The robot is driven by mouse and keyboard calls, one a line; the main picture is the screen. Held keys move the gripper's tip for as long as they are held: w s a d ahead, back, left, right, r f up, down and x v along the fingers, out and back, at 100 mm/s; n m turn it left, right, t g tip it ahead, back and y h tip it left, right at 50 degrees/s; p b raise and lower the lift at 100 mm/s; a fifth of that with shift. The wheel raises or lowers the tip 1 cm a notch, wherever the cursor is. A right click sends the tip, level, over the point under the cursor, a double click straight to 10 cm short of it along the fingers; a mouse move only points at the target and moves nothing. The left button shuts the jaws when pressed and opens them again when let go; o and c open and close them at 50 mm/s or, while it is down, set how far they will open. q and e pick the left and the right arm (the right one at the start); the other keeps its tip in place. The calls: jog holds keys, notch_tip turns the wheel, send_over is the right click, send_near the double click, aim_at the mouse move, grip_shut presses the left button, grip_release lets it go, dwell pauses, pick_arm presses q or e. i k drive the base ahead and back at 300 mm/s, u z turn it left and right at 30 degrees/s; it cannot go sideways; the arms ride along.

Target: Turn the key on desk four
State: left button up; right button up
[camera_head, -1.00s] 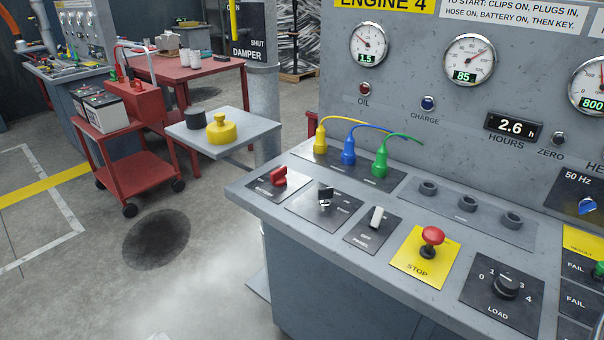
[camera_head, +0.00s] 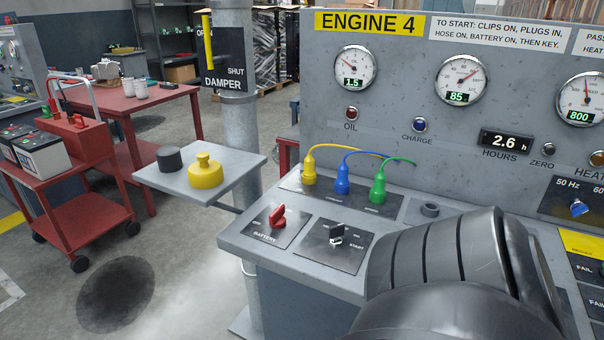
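The desk under the "ENGINE 4" sign (camera_head: 370,22) has a key switch (camera_head: 337,235) with a silver and black key on a dark plate, one label of which reads "START". The key's exact position is too small to tell. Left of it is the red battery switch (camera_head: 277,216). A large dark grey link of my arm fills the lower right and hides the front right of the desk, including the stop button. Neither gripper's fingers show.
Yellow, blue and green plugs (camera_head: 342,180) sit in sockets behind the key. Gauges (camera_head: 354,68) read 1.5, 85 and 800. A small side shelf (camera_head: 222,187) stands left, with a red cart (camera_head: 70,200) beyond. Floor between is clear.

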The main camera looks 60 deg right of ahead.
aim_at(335, 232)
jog(key=z, duration=4.65)
jog(key=k, duration=0.5)
jog(key=u, duration=1)
